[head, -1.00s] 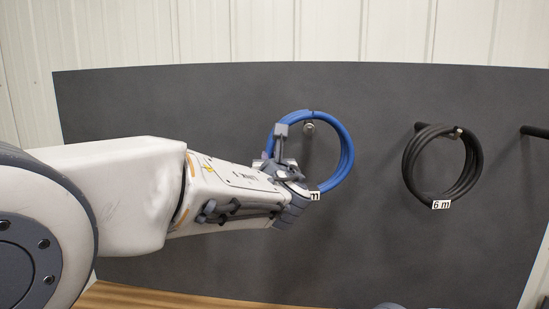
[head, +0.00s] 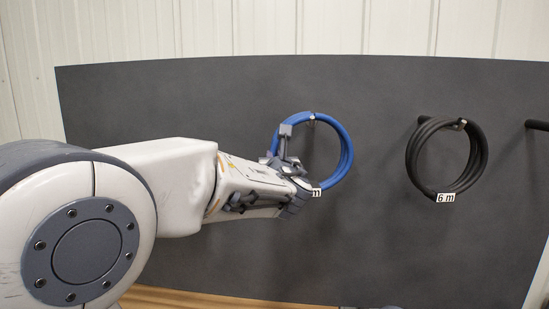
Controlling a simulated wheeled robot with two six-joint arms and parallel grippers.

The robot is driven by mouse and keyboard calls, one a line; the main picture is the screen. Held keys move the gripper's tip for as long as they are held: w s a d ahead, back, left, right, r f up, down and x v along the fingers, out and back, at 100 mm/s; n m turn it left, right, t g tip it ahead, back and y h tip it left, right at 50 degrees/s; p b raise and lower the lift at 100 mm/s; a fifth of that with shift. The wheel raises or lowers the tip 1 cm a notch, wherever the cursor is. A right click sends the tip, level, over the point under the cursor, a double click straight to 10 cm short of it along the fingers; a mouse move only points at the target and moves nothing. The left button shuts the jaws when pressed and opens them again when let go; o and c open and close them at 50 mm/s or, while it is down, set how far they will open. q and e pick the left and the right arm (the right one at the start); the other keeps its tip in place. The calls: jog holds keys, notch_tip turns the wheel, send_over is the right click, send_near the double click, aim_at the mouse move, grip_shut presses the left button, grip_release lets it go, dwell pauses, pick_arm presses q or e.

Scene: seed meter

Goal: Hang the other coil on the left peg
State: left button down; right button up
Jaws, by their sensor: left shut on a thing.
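A blue coil (head: 347,150) is in front of the dark board at the middle of the head view. My left gripper (head: 284,160) is shut on the left side of the blue coil and covers part of it. The left peg (head: 311,122) shows just under the top of the blue coil's ring, mostly hidden; I cannot tell whether the coil touches it. A white tag ending in "m" is partly hidden behind the gripper. A black coil (head: 471,177) with a "6 m" tag (head: 445,198) hangs on the middle peg (head: 424,119). My right gripper is not in view.
The dark board (head: 200,100) stands in front of a pale panelled wall (head: 270,28). A bare peg (head: 538,125) sticks out at the right edge. A wooden surface (head: 230,302) shows below. The board between the two coils is clear.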

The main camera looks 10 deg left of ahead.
pick_arm(q)
jog(key=c, duration=0.8)
grip_release()
jog(key=shift+o, duration=0.2)
jog(key=shift+f, duration=0.1)
jog(key=s+b, duration=0.2)
jog(key=s, duration=0.8)
jog(key=shift+b, duration=0.35)
